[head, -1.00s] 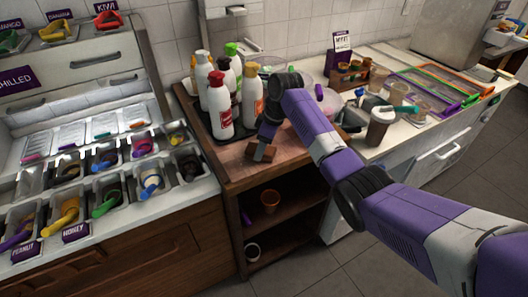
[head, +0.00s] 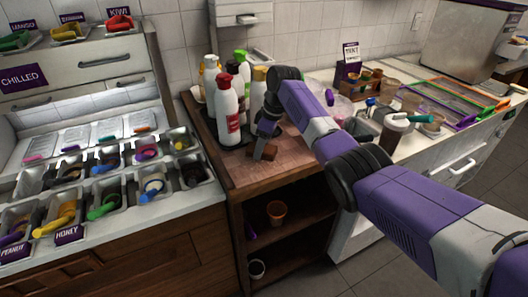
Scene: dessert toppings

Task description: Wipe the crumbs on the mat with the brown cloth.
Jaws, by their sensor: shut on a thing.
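The brown cloth (head: 271,153) shows as a small dark brown, folded shape on the wooden counter between the two serving stations. My gripper (head: 262,153) points down and is shut on the cloth, holding it low at the mat's surface. The reddish-brown mat (head: 250,174) lies under and in front of the cloth. I cannot make out the crumbs at this size. My arm hides part of the mat's right side.
Several sauce bottles (head: 227,110) stand on a dark tray just behind and left of my gripper. Topping bins (head: 105,190) fill the left station. A lidded cup (head: 394,132) and clear containers stand on the right counter. Open shelves (head: 290,215) lie below the mat.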

